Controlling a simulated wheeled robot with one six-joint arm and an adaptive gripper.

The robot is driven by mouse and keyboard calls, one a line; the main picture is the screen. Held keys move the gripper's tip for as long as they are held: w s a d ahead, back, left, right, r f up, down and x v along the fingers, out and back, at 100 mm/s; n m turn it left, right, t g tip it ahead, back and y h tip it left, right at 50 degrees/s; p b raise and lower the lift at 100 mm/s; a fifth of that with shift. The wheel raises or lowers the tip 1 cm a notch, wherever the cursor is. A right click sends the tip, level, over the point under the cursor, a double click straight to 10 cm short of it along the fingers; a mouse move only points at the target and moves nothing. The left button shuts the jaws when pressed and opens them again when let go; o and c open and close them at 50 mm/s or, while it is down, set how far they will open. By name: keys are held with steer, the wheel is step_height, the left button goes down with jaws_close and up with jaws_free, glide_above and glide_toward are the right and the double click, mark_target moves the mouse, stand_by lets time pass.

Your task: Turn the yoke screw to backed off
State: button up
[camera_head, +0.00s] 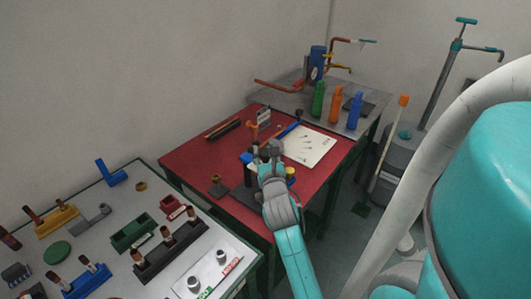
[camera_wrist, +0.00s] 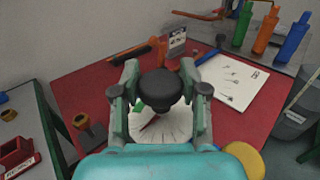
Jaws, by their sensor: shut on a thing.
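A black round knob (camera_wrist: 160,88), seemingly the yoke screw's handle, stands between the fingers of my gripper (camera_wrist: 160,77) in the wrist view. My gripper is shut on it, one finger at each side. A pale round plate with dark radiating lines (camera_wrist: 172,127) shows below the knob, partly hidden by the fingers. In the head view, my gripper (camera_head: 266,152) is over the red table (camera_head: 190,155). My gripper and arm hide most of the knob and its mount there. I cannot tell how far the screw is turned.
A white sheet (camera_head: 308,148) lies right of my gripper. Green, orange and blue bottles (camera_head: 336,105) stand on the grey bench behind. A yellow round thing (camera_wrist: 248,163) is close at the right. A small dark stand (camera_head: 217,187) is at the left. A grey table with racks (camera_head: 170,250) fills the near left.

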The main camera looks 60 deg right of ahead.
steer(key=shift+w+n+t+y, duration=0.1)
steer(key=shift+n+t+y, duration=0.4)
steer(key=shift+t, duration=0.2)
steer(key=o, duration=1.2)
steer(key=shift+c, duration=0.2)
steer(key=shift+a, duration=0.1)
steer(key=v, duration=1.2)
